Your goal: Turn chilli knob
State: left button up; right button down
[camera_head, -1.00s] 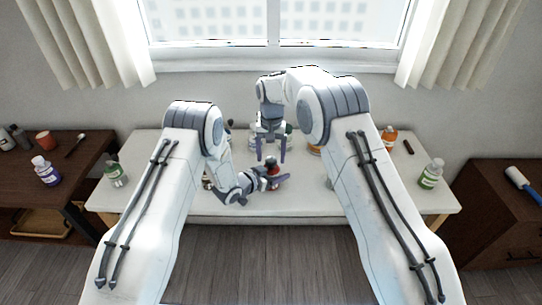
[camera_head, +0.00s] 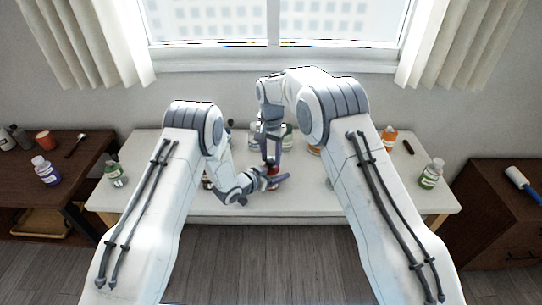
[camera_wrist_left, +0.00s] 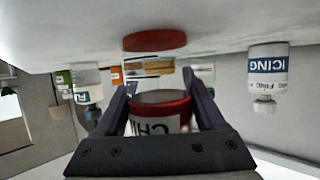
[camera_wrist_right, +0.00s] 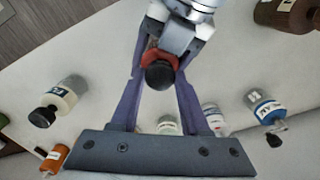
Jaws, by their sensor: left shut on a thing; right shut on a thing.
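The chilli bottle (camera_head: 273,169) stands near the middle of the white table, largely hidden by my grippers in the head view. In the left wrist view its red band and "CHI" label (camera_wrist_left: 158,122) sit between the fingers of my left gripper (camera_wrist_left: 160,100), which is shut on the bottle from the side. In the right wrist view the black chilli knob (camera_wrist_right: 159,75), with red below it, lies between the fingers of my right gripper (camera_wrist_right: 160,65). My right gripper points down from above and is shut on the knob. My left gripper also shows beyond the knob.
An icing bottle (camera_wrist_left: 268,70) stands on the table near the chilli bottle. The table's front strip (camera_head: 300,207) looks clear.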

aim_at(271, 159)
jog(key=shift+m, duration=0.8)
jog(key=shift+c, duration=1.8)
grip_release()
notch_tip(271, 159, up, 12)
